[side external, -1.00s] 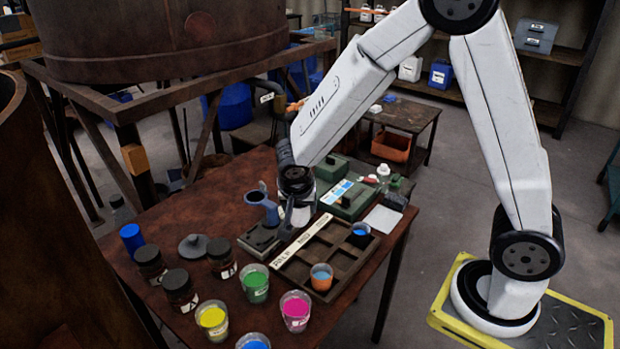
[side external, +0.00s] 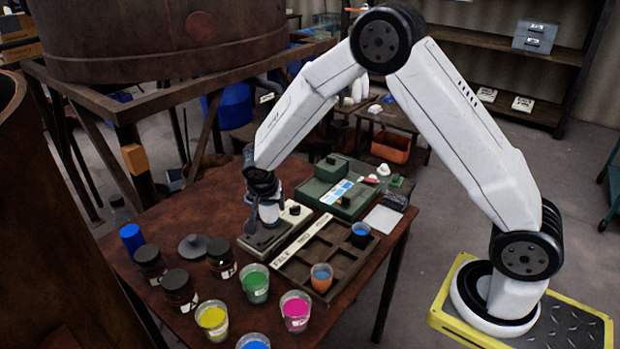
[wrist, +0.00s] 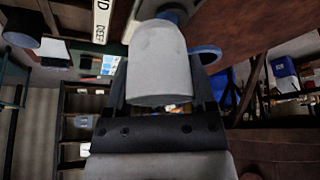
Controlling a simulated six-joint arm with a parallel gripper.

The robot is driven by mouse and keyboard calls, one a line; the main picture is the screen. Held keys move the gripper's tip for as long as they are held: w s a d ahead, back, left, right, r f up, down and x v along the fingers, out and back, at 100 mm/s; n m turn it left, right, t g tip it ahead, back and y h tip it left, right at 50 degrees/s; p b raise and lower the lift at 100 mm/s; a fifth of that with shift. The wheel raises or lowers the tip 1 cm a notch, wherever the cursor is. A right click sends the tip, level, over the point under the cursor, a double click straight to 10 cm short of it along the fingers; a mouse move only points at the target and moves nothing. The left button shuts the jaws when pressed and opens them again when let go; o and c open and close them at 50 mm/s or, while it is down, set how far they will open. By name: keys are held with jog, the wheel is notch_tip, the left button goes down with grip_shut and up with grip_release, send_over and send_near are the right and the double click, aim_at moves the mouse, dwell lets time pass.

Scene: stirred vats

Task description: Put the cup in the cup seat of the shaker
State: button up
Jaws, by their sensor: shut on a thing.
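My gripper (side external: 264,192) is shut on a pale grey-white cup (wrist: 158,65), with a black finger on each side of it in the wrist view. In the side view the cup (side external: 268,212) is low over the shaker (side external: 262,240), a flat grey unit with a pale end and black knob. The shaker's blue-grey cup seat shows in the wrist view as a blue piece (wrist: 174,17) just beyond the cup's end, with a blue ring part (wrist: 208,54) beside it. The gripper and cup mostly hide the seat in the side view. I cannot tell whether the cup touches it.
A compartment tray (side external: 325,255) with a labelled edge stands right of the shaker and holds small cups. Green (side external: 254,284), yellow (side external: 212,320) and pink (side external: 295,311) paint cups and dark jars (side external: 180,290) stand in front. A green box (side external: 335,195) is behind.

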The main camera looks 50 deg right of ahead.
jog(key=shift+w+f, duration=1.05)
jog(key=shift+f, duration=0.25)
jog(key=shift+w+f, duration=1)
jog(key=shift+f, duration=0.25)
jog(key=shift+w+f, duration=0.1)
jog(key=shift+f, duration=0.1)
jog(key=shift+w+f, duration=0.15)
jog(key=shift+f, duration=1.5)
jog(key=shift+f, duration=0.15)
jog(key=o, duration=1.3)
jog(key=shift+o, duration=0.2)
jog(key=shift+r, duration=0.2)
